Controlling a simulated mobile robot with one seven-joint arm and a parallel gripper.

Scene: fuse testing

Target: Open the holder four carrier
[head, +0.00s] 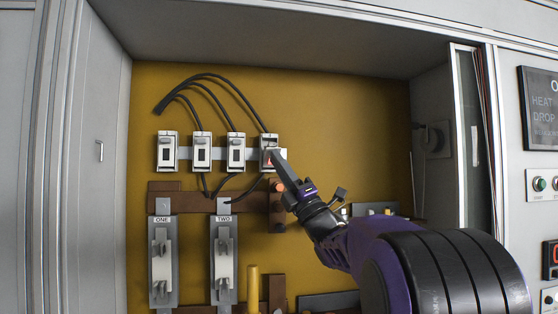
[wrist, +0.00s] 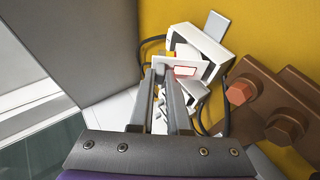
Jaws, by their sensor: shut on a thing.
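Holder four (head: 268,141) looks to be the rightmost fuse holder of the row in the head view. Its white housing also shows in the wrist view (wrist: 210,50). Its upper part looks dark and open, and its carrier (wrist: 187,71), with a red-edged label, seems tilted out of the housing. My gripper (head: 277,157) reaches it from the lower right. The exact grip point is hard to see.
The other holders (head: 202,151) stand in a row to the left and look shut. Black cables (head: 222,86) run above the row. Brown bars with bolts (wrist: 285,125) sit close at the right in the wrist view. Units ONE (head: 162,262) and TWO (head: 224,262) are below.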

